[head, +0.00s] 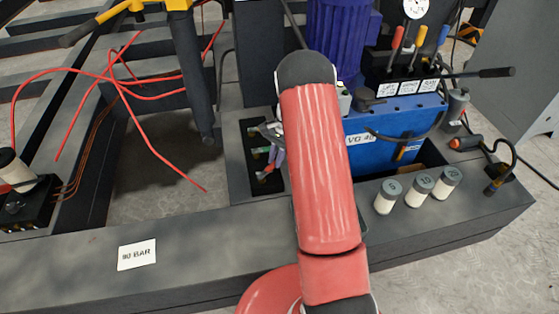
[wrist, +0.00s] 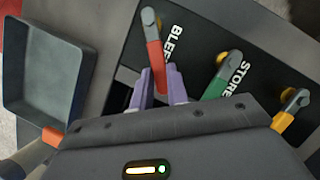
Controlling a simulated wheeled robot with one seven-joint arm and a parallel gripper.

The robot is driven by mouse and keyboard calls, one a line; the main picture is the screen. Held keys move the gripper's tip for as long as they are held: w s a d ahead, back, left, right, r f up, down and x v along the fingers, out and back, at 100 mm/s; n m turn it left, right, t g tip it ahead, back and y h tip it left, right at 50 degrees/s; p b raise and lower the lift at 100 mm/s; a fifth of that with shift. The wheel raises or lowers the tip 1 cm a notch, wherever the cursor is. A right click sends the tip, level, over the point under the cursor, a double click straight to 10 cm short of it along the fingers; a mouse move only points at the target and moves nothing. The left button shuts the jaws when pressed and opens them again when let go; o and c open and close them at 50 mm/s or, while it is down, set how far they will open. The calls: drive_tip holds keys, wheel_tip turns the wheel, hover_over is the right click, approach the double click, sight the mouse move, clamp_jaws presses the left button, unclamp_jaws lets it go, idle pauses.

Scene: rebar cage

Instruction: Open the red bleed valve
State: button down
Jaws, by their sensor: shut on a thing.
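The red bleed valve lever (wrist: 154,58) stands beside the label BLEED, partly cut off in the wrist view. My gripper (wrist: 160,82) has its two purple fingers on either side of the red lever's lower end and is shut on it. The lever runs from a grey metal pivot at the top down between the fingers. In the head view my gripper (head: 277,158) is small, inside the dark valve recess (head: 248,168), and my red arm hides much of it.
A green lever (wrist: 222,75) labelled STORE and a yellow lever (wrist: 291,108) stand right of the red one. A grey tray (wrist: 42,80) is at left. A blue tank (head: 390,140), three grey-white cylinders (head: 418,189) and a BAR card (head: 137,254) are around the frame.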

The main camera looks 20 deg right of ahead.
drive_tip(key=w+n, duration=0.1)
drive_tip(key=a+n+g, duration=0.1)
drive_tip(key=n, duration=0.1)
drive_tip(key=shift+w+h, duration=0.3)
drive_tip(key=shift+w, duration=0.05)
drive_tip(key=n, duration=0.1)
drive_tip(key=w+a+n+h, duration=0.1)
drive_tip(key=shift+a+n+g, duration=0.15)
drive_tip(key=shift+n+g, duration=0.15)
drive_tip(key=shift+n, duration=0.1)
drive_tip(key=shift+w+a+n+h, duration=0.4)
drive_tip(key=shift+a+n, duration=0.2)
drive_tip(key=shift+n, duration=0.6)
drive_tip(key=shift+w+a+n+g+h, duration=0.25)
drive_tip(key=shift+a+n+g+h, duration=0.35)
drive_tip(key=shift+n, duration=0.6)
drive_tip(key=shift+a, duration=0.2)
drive_tip(key=c, duration=1.4)
unclamp_jaws()
drive_tip(key=shift+o, duration=0.2)
drive_tip(key=shift+r, duration=0.1)
drive_tip(key=v, duration=0.7)
drive_tip(key=shift+r, duration=0.3)
